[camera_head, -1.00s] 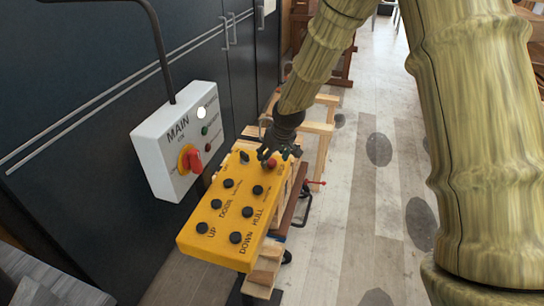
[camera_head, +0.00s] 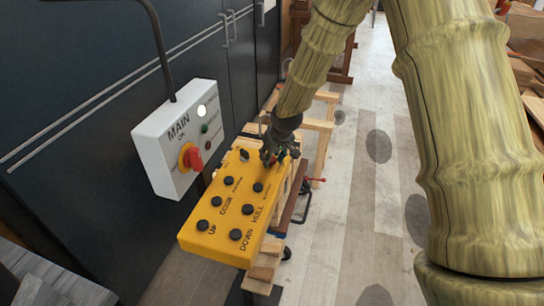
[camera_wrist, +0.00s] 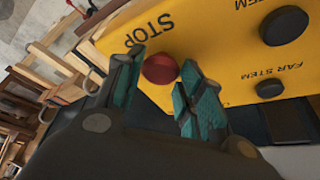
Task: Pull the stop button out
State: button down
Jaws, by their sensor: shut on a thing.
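The red stop button (camera_wrist: 160,69) sits on the yellow control box (camera_head: 207,241), beside the word STOP in the wrist view. My gripper (camera_wrist: 158,82) has its two teal-padded fingers on either side of the button, shut on it. In the head view my gripper (camera_head: 272,158) is at the far right corner of the box and mostly hides the button. The wrist view does not show clearly how far the button stands out from the box face.
Several black buttons, including the far stem button (camera_wrist: 270,89), are on the same box. A white MAIN box (camera_head: 150,150) with a red rotary switch (camera_head: 193,157) hangs to the left. A wooden stand (camera_head: 262,272) is under the yellow box.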

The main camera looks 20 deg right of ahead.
jog(key=shift+w+r, duration=0.1)
jog(key=shift+r, duration=0.4)
jog(key=c, duration=0.9)
grip_release()
jog(key=shift+r, duration=0.1)
jog(key=v, duration=1.2)
jog(key=shift+d, duration=0.1)
